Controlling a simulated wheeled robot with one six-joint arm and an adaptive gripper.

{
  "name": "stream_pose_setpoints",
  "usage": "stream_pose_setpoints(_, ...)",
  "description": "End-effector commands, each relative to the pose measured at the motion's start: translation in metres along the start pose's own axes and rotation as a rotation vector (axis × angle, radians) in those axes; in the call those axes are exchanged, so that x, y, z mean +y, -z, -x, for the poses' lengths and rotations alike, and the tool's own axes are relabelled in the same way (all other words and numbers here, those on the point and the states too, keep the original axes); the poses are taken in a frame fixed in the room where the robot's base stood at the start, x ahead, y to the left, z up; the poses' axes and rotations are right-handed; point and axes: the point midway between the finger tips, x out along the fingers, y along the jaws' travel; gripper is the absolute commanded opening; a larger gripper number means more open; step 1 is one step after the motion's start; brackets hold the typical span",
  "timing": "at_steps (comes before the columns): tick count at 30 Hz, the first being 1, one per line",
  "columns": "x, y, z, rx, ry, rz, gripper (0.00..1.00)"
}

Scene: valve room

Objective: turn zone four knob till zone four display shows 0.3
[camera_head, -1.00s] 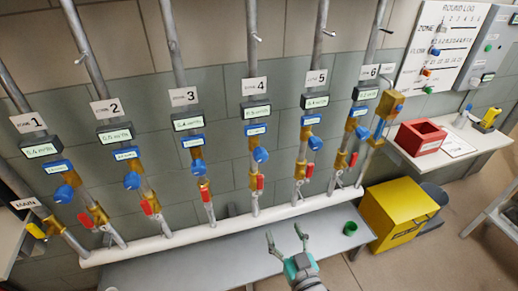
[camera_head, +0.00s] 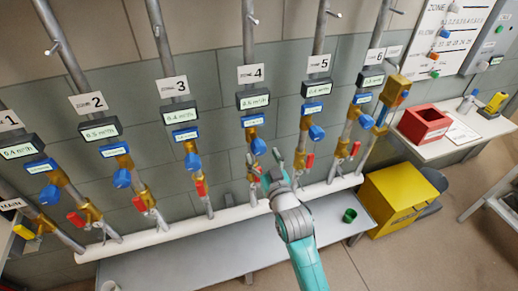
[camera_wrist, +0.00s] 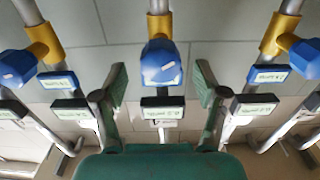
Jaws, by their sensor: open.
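The zone 4 knob (camera_head: 258,147) is blue and sits on the fourth pipe, below a small blue-framed readout (camera_head: 254,120) and the dark-framed zone 4 display (camera_head: 252,99). The display's digits are too small to read surely. My gripper (camera_head: 265,160) is open and empty, its fingertips just below the knob in the head view. In the wrist view the knob (camera_wrist: 161,63) is centred ahead of the spread fingers (camera_wrist: 162,85), and I see no contact. The display (camera_wrist: 163,112) shows below it there, partly legible at best.
The zone 3 knob (camera_head: 192,161) and zone 5 knob (camera_head: 316,132) flank it on neighbouring pipes. A red-handled valve (camera_head: 256,170) is close to my gripper. A grey bench (camera_head: 180,264) with a green cup (camera_head: 349,215) lies below. A yellow bin (camera_head: 398,200) stands right.

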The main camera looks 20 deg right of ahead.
Motion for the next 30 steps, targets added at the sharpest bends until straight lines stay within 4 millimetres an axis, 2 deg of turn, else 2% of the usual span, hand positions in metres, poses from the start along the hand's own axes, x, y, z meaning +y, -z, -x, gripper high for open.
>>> stream_pose_setpoints(3, 0.000, 0.001, -0.018, 0.001, 0.000, 0.000, 0.72)
stream_pose_setpoints(9, 0.000, 0.000, -0.035, 0.000, 0.000, 0.000, 0.72)
stream_pose_setpoints(20, 0.000, 0.000, -0.039, 0.000, 0.000, 0.000, 0.72)
stream_pose_setpoints(23, 0.000, 0.000, -0.039, 0.000, 0.000, 0.000, 0.52)
stream_pose_setpoints(27, 0.000, 0.000, -0.039, 0.000, 0.000, 0.000, 0.17)
stream_pose_setpoints(28, 0.000, 0.000, -0.039, 0.000, 0.000, 0.000, 0.12)
stream_pose_setpoints(30, 0.000, 0.000, -0.039, 0.000, 0.000, 0.000, 0.12)
